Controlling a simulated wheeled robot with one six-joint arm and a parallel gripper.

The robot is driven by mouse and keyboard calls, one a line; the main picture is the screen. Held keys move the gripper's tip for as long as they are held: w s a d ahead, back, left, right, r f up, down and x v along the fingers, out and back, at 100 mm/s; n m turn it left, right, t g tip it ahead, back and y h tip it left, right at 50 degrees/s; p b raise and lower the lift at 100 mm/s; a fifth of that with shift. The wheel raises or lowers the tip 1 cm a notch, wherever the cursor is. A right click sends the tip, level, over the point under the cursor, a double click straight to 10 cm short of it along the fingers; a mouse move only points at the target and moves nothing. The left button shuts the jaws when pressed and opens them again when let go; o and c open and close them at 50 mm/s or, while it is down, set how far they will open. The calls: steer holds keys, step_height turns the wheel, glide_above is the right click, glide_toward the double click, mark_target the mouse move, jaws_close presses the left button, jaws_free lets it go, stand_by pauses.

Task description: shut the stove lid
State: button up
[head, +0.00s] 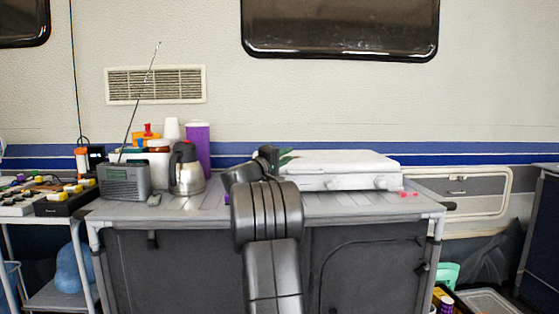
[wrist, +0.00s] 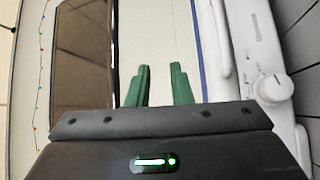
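The white stove (head: 345,182) stands on the right half of the grey camp table, with its knobs facing me. Its white lid (head: 340,160) lies flat, or nearly flat, over the top; I see no raised panel. My gripper (head: 284,155) is at the left end of the stove, level with the lid; whether it touches is unclear. In the wrist view, my gripper's green fingers (wrist: 161,70) are apart with nothing between them. The stove front with a knob (wrist: 272,88) shows at the right there, the lid edge (wrist: 218,45) beside it.
A steel jug (head: 187,172), a grey radio (head: 124,182) with a raised antenna and a purple container (head: 198,148) stand on the table's left side. Small pink items (head: 407,193) lie right of the stove. The caravan wall is close behind.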

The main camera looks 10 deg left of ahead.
steer(key=v, duration=0.3)
steer(key=shift+d, duration=0.1)
steer(key=x, duration=1.4)
steer(key=shift+s, duration=0.15)
stand_by(0.3)
